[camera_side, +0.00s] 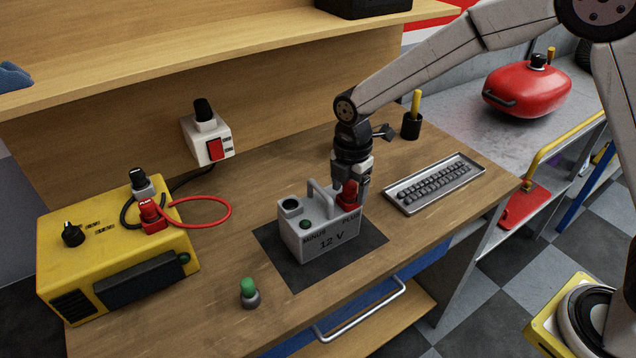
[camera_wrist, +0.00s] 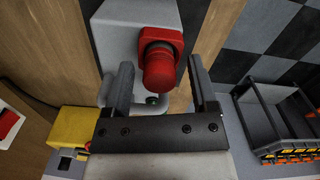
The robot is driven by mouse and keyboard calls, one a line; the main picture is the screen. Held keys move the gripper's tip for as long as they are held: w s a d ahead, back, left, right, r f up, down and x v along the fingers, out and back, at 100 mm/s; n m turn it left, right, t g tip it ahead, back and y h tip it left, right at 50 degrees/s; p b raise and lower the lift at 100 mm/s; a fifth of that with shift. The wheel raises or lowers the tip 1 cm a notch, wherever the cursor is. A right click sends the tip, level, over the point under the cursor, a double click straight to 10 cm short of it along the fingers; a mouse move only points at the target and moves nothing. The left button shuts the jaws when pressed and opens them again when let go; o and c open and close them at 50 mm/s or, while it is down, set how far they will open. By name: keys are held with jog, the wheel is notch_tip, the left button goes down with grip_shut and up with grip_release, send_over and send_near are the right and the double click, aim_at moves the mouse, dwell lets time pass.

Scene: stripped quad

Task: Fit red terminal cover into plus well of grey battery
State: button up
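The grey battery (camera_side: 318,244) stands on a dark mat (camera_side: 277,261), marked MINUS, PLUS and 12 V, with a carry handle on top. The red terminal cover (camera_side: 348,193) is at its right end, by the PLUS mark; it also shows in the wrist view (camera_wrist: 160,68), upright on the battery top (camera_wrist: 115,38). My gripper (camera_side: 352,186) is over that end, fingers down. In the wrist view my gripper (camera_wrist: 160,65) is open, one finger each side of the cover with gaps. The plus well is hidden under the cover; how deep it sits cannot be told.
A yellow power unit (camera_side: 120,263) with a red looped cable stands at left. A green-topped knob (camera_side: 249,292) is at the front. A metal tray (camera_side: 434,185) and a black cup (camera_side: 411,126) stand at right. A wall switch (camera_side: 208,138) is behind.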

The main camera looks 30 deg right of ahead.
aim_at(351, 185)
jog(key=shift+r, duration=0.1)
notch_tip(351, 185, up, 12)
dwell(1.0)
dwell(0.5)
jog(key=s+d+f+m+t, duration=0.1)
jog(key=s+d+f+m, duration=0.4)
jog(key=s+m, duration=0.3)
jog(key=s+d+f+m+t, duration=0.1)
jog(key=s+d+f+m, duration=0.4)
jog(key=m, duration=0.8)
jog(key=s+d, duration=0.1)
jog(key=s, duration=0.2)
jog(key=shift+s+d+f+t, duration=0.2)
jog(key=shift+d+f+t, duration=0.1)
jog(key=shift+d+f, duration=0.1)
